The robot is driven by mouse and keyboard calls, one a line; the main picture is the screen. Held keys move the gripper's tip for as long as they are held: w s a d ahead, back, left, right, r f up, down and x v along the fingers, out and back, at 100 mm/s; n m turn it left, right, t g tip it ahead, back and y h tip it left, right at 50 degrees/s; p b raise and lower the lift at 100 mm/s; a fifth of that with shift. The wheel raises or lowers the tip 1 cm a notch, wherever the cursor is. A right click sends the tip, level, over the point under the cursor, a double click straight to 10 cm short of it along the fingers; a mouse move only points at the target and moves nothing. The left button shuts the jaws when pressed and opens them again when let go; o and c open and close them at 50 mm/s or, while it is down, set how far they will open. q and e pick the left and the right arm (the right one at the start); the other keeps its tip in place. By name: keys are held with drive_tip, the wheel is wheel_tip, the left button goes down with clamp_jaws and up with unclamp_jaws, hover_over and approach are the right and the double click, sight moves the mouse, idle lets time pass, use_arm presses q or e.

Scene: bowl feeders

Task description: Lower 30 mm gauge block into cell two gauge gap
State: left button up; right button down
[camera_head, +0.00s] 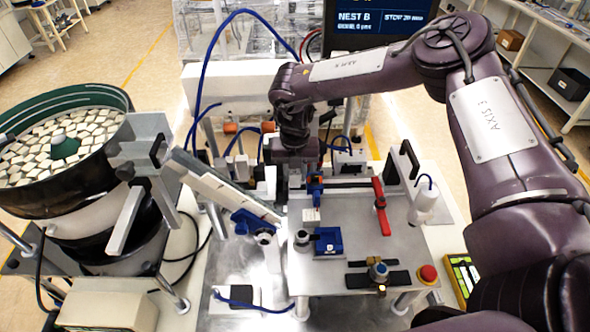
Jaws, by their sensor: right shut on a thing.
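My right arm comes in from the right and arches over to the middle, its wrist pointing down. My right gripper (296,182) is at the back left of the metal fixture plate (345,279). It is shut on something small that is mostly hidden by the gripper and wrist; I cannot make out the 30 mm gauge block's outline. A blue piece (315,187) is just right of the gripper, with a small white labelled block (311,214) in front of it. I cannot tell which opening is the cell two gauge gap. My left gripper is not in view.
A bowl feeder (62,190) full of pale parts stands at left, its sloping track (222,190) running toward the plate. A screen (370,24) reads NEST B.

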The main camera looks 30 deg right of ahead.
drive_tip(key=shift+s+f, duration=0.15)
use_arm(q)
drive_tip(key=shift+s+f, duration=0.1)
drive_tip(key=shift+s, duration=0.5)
use_arm(e)
drive_tip(key=shift+f, duration=0.1)
